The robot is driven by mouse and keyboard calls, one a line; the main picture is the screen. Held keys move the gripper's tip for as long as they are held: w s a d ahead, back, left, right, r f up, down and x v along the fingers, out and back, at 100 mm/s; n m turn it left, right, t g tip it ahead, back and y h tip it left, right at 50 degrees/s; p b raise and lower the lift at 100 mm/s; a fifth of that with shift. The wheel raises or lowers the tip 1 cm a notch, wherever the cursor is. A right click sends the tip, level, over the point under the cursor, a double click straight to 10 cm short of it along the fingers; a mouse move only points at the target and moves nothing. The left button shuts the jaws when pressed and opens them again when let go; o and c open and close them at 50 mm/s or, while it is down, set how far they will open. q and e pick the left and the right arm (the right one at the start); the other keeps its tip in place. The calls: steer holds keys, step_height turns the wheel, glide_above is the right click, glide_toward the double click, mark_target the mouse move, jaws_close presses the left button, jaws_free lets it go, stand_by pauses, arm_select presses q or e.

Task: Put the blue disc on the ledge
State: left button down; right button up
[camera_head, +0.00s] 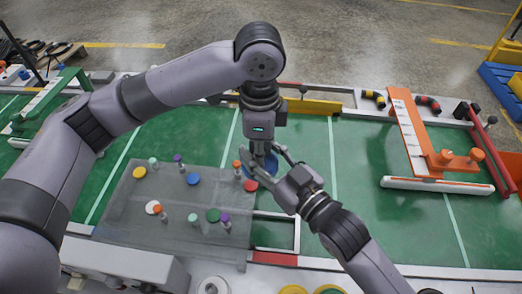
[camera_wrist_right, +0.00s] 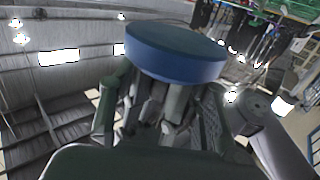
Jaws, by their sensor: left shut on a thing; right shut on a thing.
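The blue disc (camera_head: 272,163) is above the right edge of the grey tray in the head view, partly hidden by both grippers. It is large in the right wrist view (camera_wrist_right: 177,53), at the fingertips of my right gripper (camera_wrist_right: 160,100). My left gripper (camera_head: 258,150) comes down on it from above and is shut on it. My right gripper (camera_head: 262,174) reaches it from the lower right and is also shut on it. I cannot tell for sure which part is the ledge; a long white bar (camera_head: 437,186) lies by an orange stand (camera_head: 412,135) at the right.
The grey see-through tray (camera_head: 115,215) holds several coloured discs and pegs. A red disc (camera_head: 251,186) lies close under the grippers. A red rail (camera_head: 490,160) stands at the far right. Green table surface (camera_head: 355,190) is clear between the grippers and the white bar.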

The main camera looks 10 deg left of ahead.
steer(key=shift+s, duration=0.1)
steer(key=shift+c, duration=1.3)
steer(key=o, duration=1.5)
steer(key=v, duration=1.2)
